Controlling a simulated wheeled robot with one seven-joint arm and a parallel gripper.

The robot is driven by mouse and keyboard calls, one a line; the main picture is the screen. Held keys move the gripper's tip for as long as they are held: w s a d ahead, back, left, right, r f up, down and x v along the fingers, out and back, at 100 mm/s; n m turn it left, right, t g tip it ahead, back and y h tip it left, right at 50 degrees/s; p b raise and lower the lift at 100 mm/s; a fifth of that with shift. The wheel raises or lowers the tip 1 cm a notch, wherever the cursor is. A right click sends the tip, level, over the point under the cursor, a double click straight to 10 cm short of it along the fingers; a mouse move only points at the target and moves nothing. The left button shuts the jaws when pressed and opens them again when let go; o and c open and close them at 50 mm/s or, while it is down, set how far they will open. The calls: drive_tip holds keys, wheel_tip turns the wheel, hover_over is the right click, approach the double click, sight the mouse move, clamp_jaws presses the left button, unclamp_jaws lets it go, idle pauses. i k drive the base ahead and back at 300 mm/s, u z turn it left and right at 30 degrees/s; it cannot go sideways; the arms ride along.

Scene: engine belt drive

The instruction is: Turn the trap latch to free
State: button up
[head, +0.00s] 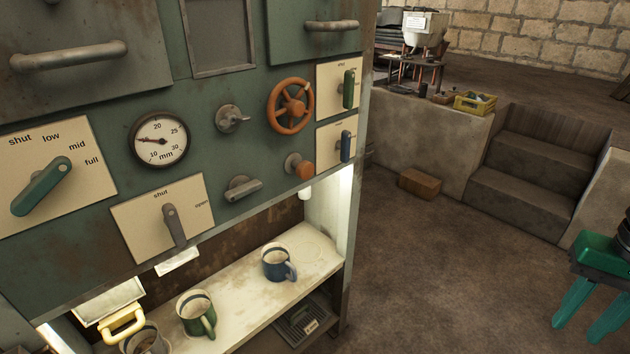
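No label reading "trap" or "free" can be made out, so I cannot tell which control is the trap latch. On the green panel, a blue handle (345,146) stands upright on a small cream plate whose lettering is too small to read. Above it is a green handle (349,89) on a plate that seems to begin with "shut". A grey lever (174,226) sits on a plate marked "shut" and "open". A plain grey knob (242,188) has no plate. My gripper (585,322) is at the far right edge, its green fingers apart and empty, well away from the panel.
A large green lever (42,185), a gauge (159,138), an orange wheel (290,106) and an orange knob (299,166) share the panel. Mugs stand on the shelf (240,304) below. Floor between panel and steps (515,205) is open; a brown block (419,184) lies by the wall.

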sight(242, 190)
drive_tip(key=z, duration=2.05)
drive_tip(key=k, duration=2.65)
drive_tip(key=u, duration=0.7)
drive_tip(key=i, duration=1)
